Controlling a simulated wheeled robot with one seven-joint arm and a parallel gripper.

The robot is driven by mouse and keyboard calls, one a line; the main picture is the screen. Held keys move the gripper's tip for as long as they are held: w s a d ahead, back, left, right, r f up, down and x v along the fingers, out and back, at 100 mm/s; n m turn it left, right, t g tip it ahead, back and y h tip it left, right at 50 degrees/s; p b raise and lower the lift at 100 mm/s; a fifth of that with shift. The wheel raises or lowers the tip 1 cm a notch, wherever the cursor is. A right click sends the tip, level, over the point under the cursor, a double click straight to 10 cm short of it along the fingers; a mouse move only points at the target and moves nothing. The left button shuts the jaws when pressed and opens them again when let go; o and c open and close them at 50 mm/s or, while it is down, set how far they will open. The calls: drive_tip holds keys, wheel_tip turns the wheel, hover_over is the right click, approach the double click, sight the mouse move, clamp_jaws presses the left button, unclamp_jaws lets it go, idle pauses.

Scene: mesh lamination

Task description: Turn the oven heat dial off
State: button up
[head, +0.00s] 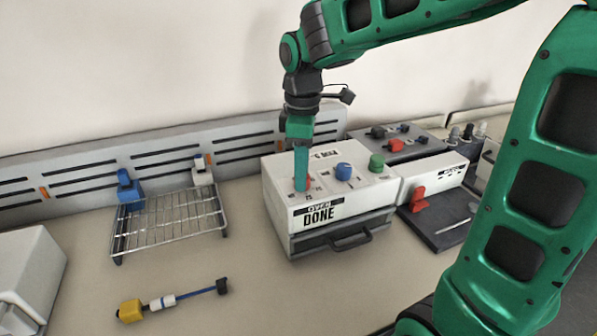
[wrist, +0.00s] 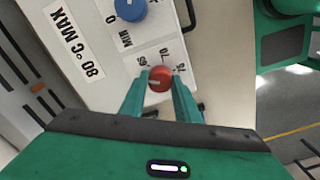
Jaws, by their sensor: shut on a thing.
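The oven (head: 340,210) is a white and grey box with a front handle and the words OVEN and DONE on it. A red dial (wrist: 159,78) with number marks around it, including 70, sits on its top panel. My gripper (wrist: 160,84) is shut on the red dial, one finger on each side. In the head view my gripper (head: 301,180) points straight down at the left part of the panel and hides most of the red dial. A light mark shows on the dial in the wrist view; its exact setting is hard to read.
A blue dial (head: 343,171), also in the wrist view (wrist: 131,8), and a green dial (head: 376,162) stand beside the red one. A wire rack (head: 170,225) is left of the oven. A yellow-ended tool (head: 130,311) lies in front. A red-levered device (head: 418,200) is right.

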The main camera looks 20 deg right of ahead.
drive_tip(key=n, duration=0.5)
drive_tip(key=shift+w+d+r, duration=0.15)
drive_tip(key=shift+w, duration=0.05)
drive_tip(key=shift+n, duration=0.3)
drive_tip(key=o, duration=1)
drive_tip(key=shift+o, duration=0.2)
drive_tip(key=shift+s, duration=0.1)
wheel_tip(320, 180, up, 10)
drive_tip(key=shift+r, duration=0.25)
drive_tip(key=s+d+f+m, duration=0.7)
drive_tip(key=s+d+m, duration=0.2)
drive_tip(key=s+m, duration=0.2)
drive_tip(key=s+d+f+m, duration=0.8)
drive_tip(key=s+d+m, duration=0.1)
drive_tip(key=s+m, duration=0.3)
drive_tip(key=shift+f+m, duration=0.25)
drive_tip(key=shift+m, duration=0.45)
